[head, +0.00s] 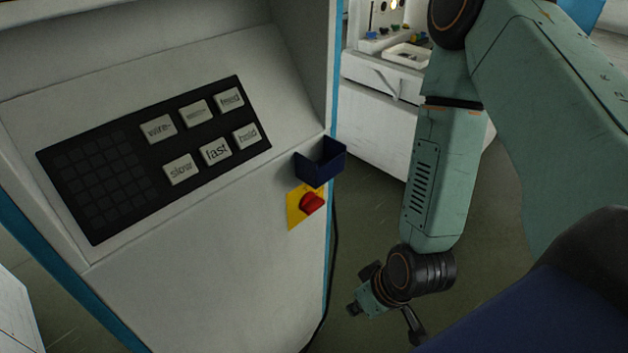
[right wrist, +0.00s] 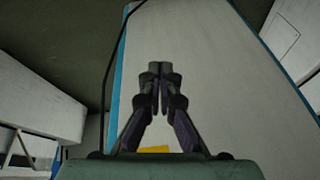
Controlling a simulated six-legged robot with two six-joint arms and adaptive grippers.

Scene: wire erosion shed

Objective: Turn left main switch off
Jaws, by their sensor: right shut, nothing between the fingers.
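A red rotary switch (head: 312,203) sits on a yellow plate (head: 293,211) on the front of the grey machine cabinet (head: 215,270), near its right edge, below a dark blue open holder (head: 321,162). Part of the yellow plate (right wrist: 154,149) shows in the right wrist view, low behind my fingers; the red knob is hidden there. My right gripper (right wrist: 160,70) is shut and empty, in front of the cabinet face. In the head view it hangs below and to the right of the switch, apart from it, its fingertips hard to make out. My left gripper is not in view.
A keypad panel (head: 155,155) with labelled buttons is on the cabinet's sloped face. A black cable (head: 334,270) runs down the cabinet's right side. A white bench (head: 375,115) with a tray stands behind. Open floor (head: 365,205) lies between cabinet and arm.

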